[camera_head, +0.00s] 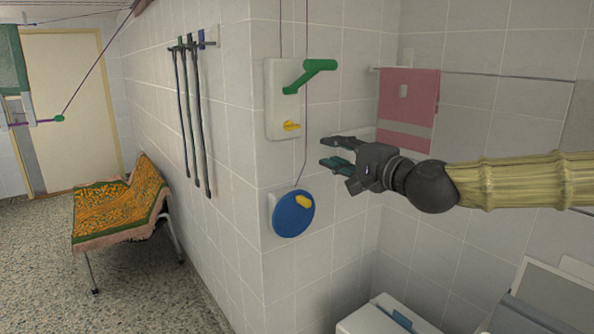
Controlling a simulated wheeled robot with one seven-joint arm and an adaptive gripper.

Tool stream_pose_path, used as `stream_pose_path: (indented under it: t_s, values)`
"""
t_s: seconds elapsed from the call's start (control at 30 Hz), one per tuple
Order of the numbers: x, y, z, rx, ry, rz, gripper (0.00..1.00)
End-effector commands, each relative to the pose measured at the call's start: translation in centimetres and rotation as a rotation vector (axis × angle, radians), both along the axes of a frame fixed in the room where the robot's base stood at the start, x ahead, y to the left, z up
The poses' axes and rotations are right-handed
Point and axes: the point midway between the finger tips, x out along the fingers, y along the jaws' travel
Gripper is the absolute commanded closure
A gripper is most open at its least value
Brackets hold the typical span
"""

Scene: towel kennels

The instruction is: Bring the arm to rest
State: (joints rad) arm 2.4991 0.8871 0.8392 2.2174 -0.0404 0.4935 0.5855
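My gripper (338,154) is held out to the left in the head view, at the end of my arm, which comes in from the right edge. Its dark fingers with teal pads are apart, with nothing between them. It is in front of the tiled wall corner, right of a white wall plate (279,115) with a green crank handle (313,72) and a yellow knob (291,126). A blue disc (293,215) with a yellow knob (304,202) is lower left of the gripper. I cannot tell the exact gap to the wall.
A pink towel (408,105) hangs on a rail behind the gripper. Several leashes (190,120) hang on the left wall. A chair with an orange patterned cloth (118,210) stands at left. A white lidded box (385,318) is below. The speckled floor is clear at lower left.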

Motion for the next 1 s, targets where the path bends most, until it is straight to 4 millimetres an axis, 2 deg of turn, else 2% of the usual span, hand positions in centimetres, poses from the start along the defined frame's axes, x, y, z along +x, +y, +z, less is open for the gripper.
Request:
stream_pose_path:
  t_s: [0.03,0.17,0.37,0.57,0.67,0.77,1.0]
  values:
    - [0.1,0.1,-1.1,-0.012,0.012,0.000,0.70]
    - [0.2,0.3,-3.1,-0.039,0.031,-0.002,0.70]
    - [0.4,0.9,-7.3,-0.093,0.072,0.001,0.70]
    - [0.2,2.0,-13.2,-0.171,0.126,0.015,0.70]
    - [-0.3,2.6,-17.4,-0.227,0.167,0.027,0.70]
    - [-1.2,3.1,-22.8,-0.300,0.218,0.043,0.70]
    - [-5.3,3.2,-36.1,-0.496,0.342,0.103,0.70]
